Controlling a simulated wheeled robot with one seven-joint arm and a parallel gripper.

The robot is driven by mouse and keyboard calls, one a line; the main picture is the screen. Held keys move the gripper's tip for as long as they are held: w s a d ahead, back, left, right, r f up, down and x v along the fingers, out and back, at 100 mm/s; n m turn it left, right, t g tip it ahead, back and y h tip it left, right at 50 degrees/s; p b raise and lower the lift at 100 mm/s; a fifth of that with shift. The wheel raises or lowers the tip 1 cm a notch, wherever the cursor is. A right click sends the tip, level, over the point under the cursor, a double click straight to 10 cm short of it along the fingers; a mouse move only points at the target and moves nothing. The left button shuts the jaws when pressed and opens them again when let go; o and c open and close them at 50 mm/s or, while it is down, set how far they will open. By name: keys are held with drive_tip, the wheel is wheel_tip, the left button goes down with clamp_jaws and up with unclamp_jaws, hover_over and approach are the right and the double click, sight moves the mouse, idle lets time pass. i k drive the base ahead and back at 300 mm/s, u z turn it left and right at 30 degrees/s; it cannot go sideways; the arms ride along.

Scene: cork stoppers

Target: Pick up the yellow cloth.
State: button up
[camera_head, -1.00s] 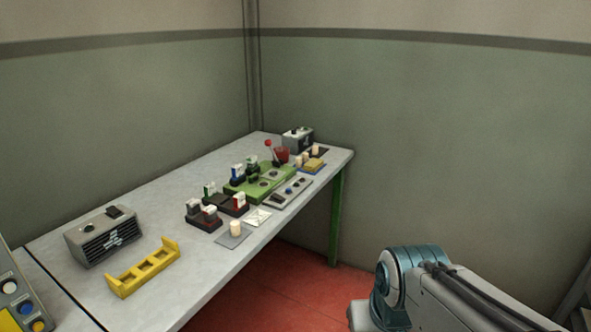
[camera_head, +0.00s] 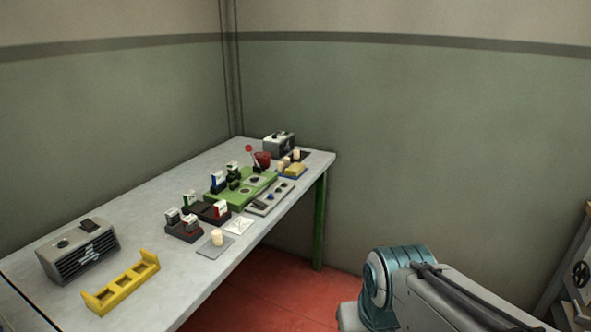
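A small yellow block-like thing (camera_head: 295,169), which may be the folded yellow cloth, lies on a blue base (camera_head: 290,175) near the far right end of the grey table (camera_head: 187,254). It is too small to tell its material. Pale cork stoppers (camera_head: 296,154) stand just behind it. My arm shows at the lower right, well to the right of the table and apart from it. My gripper is not in view.
A green board (camera_head: 228,197), a grey panel (camera_head: 262,205), dark holders (camera_head: 184,230), a cork on a grey plate (camera_head: 217,239), a yellow rack (camera_head: 121,289) and a grey vented box (camera_head: 77,254) crowd the table. Red floor (camera_head: 270,290) is clear beside it.

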sight(294, 170)
drive_tip(key=z, duration=0.65)
drive_tip(key=i, duration=2.75)
drive_tip(key=u, duration=0.95)
drive_tip(key=i, duration=0.55)
drive_tip(key=u, duration=0.5)
